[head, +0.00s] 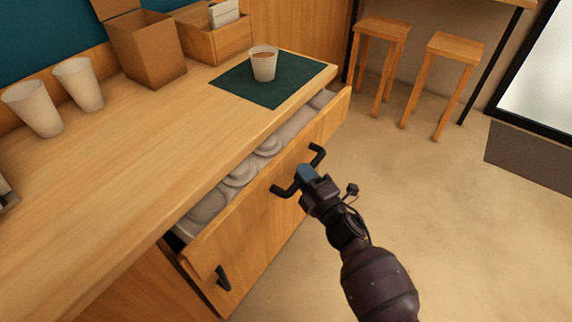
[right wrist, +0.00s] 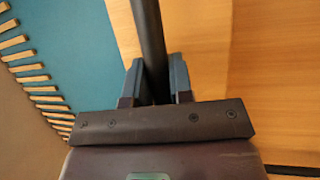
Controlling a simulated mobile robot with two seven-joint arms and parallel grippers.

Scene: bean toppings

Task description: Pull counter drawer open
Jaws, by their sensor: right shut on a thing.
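The wooden counter drawer (head: 262,212) stands partly open below the counter top. White dishes or lids (head: 238,172) lie inside it. A black bar handle (head: 317,153) is on the drawer front toward the right. My right gripper (head: 306,172) is shut on the handle's middle part. In the right wrist view the dark bar of the handle (right wrist: 149,40) runs between the two fingers (right wrist: 157,80). My left gripper is in neither view.
On the wooden counter (head: 130,135) are two white cups (head: 78,84), a brown box (head: 147,48), a wooden holder (head: 217,40), and a filled cup (head: 263,64) on a green mat (head: 240,88). Stools (head: 449,60) stand behind; the floor (head: 470,220) at right is clear.

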